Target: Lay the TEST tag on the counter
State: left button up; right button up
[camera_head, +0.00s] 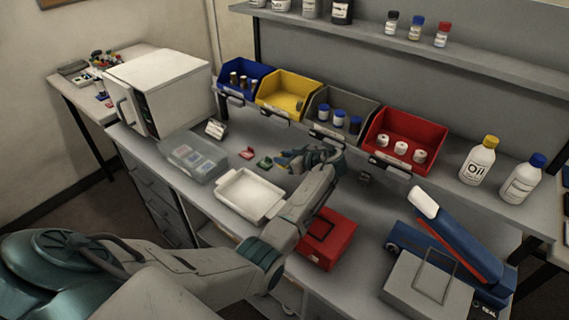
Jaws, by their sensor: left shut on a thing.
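The grey counter (219,142) runs below a row of bins. My left gripper (284,161) is low over the counter, between the white tray and the bins, with its fingers toward the left. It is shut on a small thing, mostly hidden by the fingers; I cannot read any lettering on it. A small red piece (247,153) and a small green piece (265,163) lie on the counter just left of the fingers. I cannot tell whether any of these is the TEST tag. My right gripper is not in view.
A white tray (222,198), a clear-lidded box (181,167) and a red box (341,225) lie near the front edge. Blue, yellow, grey and red (436,131) bins line the back. A blue device (468,250) and a grey case (420,292) stand at right.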

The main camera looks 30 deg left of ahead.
pick_arm(q)
notch_tip(320, 180, down, 4)
jog(key=shift+r+p, duration=0.1)
jog(key=shift+p, duration=0.35)
